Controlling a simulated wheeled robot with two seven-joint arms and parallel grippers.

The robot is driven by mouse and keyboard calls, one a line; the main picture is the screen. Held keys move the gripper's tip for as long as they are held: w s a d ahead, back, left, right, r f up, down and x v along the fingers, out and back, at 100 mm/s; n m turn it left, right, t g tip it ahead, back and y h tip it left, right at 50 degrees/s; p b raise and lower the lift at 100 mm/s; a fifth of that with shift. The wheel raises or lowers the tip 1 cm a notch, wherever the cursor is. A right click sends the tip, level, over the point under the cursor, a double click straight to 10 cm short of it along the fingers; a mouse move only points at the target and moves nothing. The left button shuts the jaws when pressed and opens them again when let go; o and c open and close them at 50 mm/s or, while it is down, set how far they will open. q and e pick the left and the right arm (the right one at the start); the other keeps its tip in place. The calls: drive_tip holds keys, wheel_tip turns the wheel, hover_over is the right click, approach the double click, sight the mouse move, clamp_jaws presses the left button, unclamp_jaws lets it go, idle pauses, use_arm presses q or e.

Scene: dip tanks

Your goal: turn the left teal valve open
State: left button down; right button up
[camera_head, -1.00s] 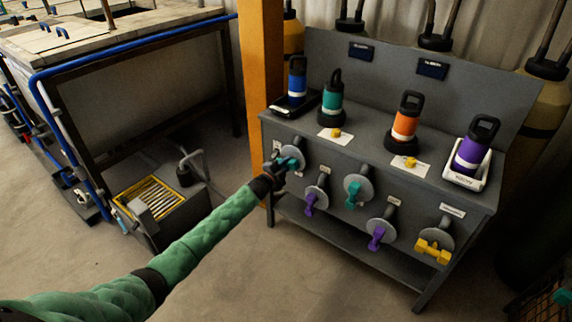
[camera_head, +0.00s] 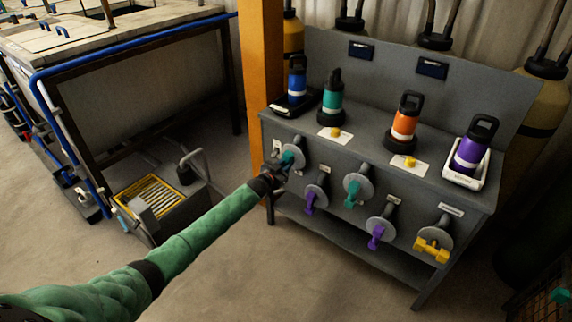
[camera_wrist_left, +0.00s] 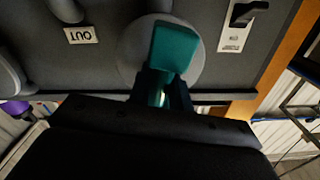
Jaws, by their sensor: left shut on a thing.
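The left teal valve (camera_head: 291,157) sits on a round grey plate at the left end of the dark bench front. In the left wrist view its teal handle (camera_wrist_left: 174,48) stands out from the plate, its lower part between my fingers. My left gripper (camera_head: 277,170) is at this valve, shut on the handle; the wrist view shows its two dark fingers (camera_wrist_left: 161,88) on either side of the teal. A second teal valve (camera_head: 353,192) is further right on the same panel. My right gripper is not in view.
Purple valves (camera_head: 311,200) and a yellow valve (camera_head: 434,250) share the panel. Blue, teal, orange and purple bottles stand on the bench top (camera_head: 365,138). An orange post (camera_head: 262,90) rises close behind my left gripper. Floor in front is clear.

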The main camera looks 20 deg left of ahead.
sight(284, 165)
use_arm(q)
drive_tip(key=shift+f+n, duration=0.1)
drive_tip(key=shift+n, duration=1.2)
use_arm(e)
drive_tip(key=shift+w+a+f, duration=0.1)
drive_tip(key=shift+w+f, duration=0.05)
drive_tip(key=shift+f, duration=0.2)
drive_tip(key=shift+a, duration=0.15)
use_arm(q)
drive_tip(key=c, duration=1.3)
unclamp_jaws()
drive_tip(key=shift+s+a, duration=0.2)
drive_tip(key=shift+s, duration=0.25)
drive_tip(key=b+v, duration=0.1)
drive_tip(key=v, duration=0.4)
drive_tip(key=shift+s, duration=0.15)
drive_tip(key=shift+v, duration=0.8)
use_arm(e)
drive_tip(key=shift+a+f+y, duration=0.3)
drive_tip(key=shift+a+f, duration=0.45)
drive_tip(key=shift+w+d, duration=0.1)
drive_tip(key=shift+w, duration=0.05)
